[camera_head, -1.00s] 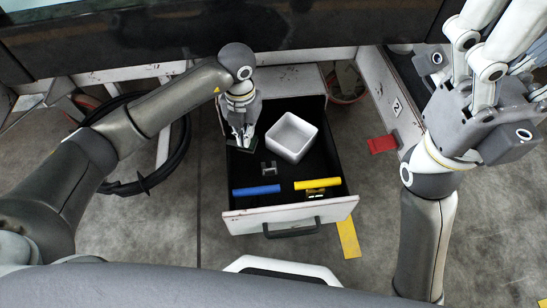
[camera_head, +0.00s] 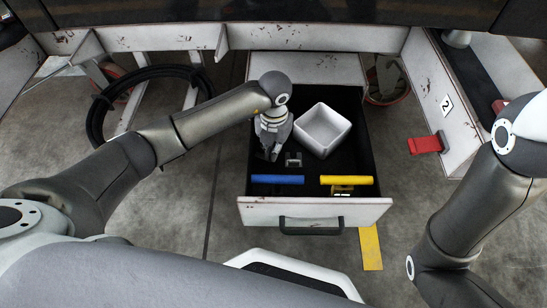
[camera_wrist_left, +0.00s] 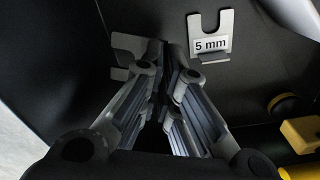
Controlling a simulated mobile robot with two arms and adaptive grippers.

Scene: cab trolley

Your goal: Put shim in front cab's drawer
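The open drawer (camera_head: 315,210) of the front cab shows in the middle of the head view. My left gripper (camera_head: 270,153) reaches down inside its left part. In the left wrist view its fingertips (camera_wrist_left: 167,68) are close together beside a grey notched shim (camera_wrist_left: 126,46); the fingers partly hide this shim, and I cannot tell if they grip it. My right gripper is out of the picture; only part of that arm shows.
The drawer also holds a white square bin (camera_head: 323,130), a blue bar (camera_head: 277,179) and a yellow bar (camera_head: 346,180). A coiled black hose (camera_head: 97,120) hangs at the left. A red piece (camera_head: 426,145) sits on the right.

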